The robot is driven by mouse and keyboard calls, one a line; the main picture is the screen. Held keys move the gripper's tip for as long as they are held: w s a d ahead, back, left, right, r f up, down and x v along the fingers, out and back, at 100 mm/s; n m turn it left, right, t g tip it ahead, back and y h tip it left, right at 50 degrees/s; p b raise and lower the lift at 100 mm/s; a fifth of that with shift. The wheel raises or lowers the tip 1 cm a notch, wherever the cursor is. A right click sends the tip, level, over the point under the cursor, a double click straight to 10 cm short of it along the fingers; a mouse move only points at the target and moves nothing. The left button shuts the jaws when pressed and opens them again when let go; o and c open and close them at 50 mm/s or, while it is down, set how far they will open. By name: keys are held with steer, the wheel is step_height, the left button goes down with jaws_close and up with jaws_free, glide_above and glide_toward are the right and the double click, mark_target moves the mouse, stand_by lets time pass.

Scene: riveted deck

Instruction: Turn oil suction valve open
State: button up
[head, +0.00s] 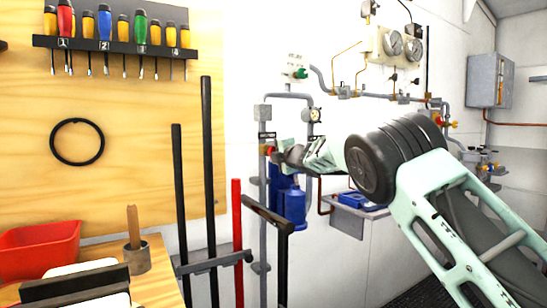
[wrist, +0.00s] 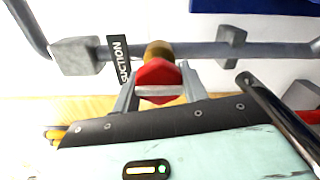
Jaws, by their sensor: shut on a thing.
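The oil suction valve has a red handle (wrist: 158,74) on a brass body (wrist: 157,50), set on a grey pipe beside a black tag (wrist: 120,60) reading "SUCTION". My gripper (wrist: 159,92) is shut on the red handle, one finger on each side of it. In the head view my arm reaches left to the wall pipes, and my gripper (head: 276,153) is at the valve.
Blue canisters (head: 294,204) hang just below my gripper. Gauges (head: 402,46) and thin pipes are above and right. Tall black bars (head: 208,170) and a red bar (head: 238,240) stand left. A workbench with a red bin (head: 40,250) is at lower left.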

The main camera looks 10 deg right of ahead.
steer(key=shift+f, duration=0.1)
stand_by(0.3)
steer(key=o, duration=1)
steer(key=b+v, duration=0.3)
steer(key=v, duration=1.4)
steer(key=shift+s, duration=0.2)
